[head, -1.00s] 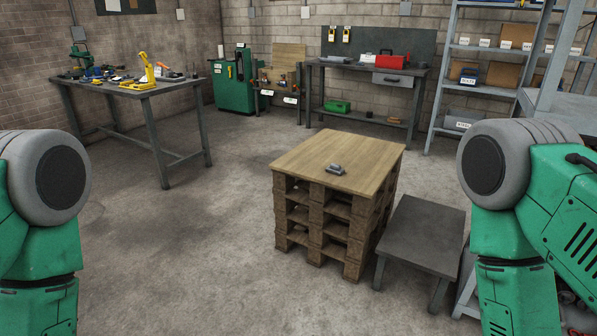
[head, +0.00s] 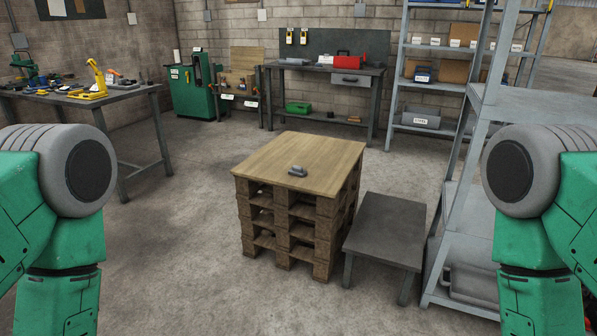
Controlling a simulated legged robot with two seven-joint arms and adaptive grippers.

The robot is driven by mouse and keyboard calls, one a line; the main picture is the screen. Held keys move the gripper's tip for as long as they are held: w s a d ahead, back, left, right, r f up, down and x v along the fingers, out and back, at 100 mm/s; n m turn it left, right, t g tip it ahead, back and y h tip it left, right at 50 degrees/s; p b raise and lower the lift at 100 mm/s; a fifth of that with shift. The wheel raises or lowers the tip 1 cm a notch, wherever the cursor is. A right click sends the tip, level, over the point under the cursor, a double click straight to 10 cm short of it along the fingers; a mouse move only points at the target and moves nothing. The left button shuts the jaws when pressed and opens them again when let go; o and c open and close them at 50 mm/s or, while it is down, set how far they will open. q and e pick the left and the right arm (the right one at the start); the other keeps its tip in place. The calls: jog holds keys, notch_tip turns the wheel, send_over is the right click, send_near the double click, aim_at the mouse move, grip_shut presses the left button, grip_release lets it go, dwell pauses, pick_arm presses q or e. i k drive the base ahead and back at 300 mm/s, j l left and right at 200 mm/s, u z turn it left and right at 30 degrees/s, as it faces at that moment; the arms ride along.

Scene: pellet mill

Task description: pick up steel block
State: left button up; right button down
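A small grey metal piece (head: 298,171), which looks like the steel block, lies on the wooden board (head: 270,150) on top of a stack of pallets in the middle of the head view. Its details are too small to make out. My two green arms show at the left and right edges of the view, well apart from the pallet stack. Neither gripper is in view.
A low grey table (head: 388,225) stands right of the pallet stack (head: 285,225). Grey metal shelving (head: 480,190) is further right. A workbench with tools (head: 110,98) is at the left, and another bench (head: 325,70) is at the back. The floor around the stack's front and left is clear.

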aim_at(296, 170)
jog(key=i+l, duration=0.15)
jog(key=i, duration=0.8)
jog(key=i+l+z, duration=0.1)
jog(key=i, duration=0.85)
jog(key=i+l, duration=0.15)
jog(key=i, duration=0.8)
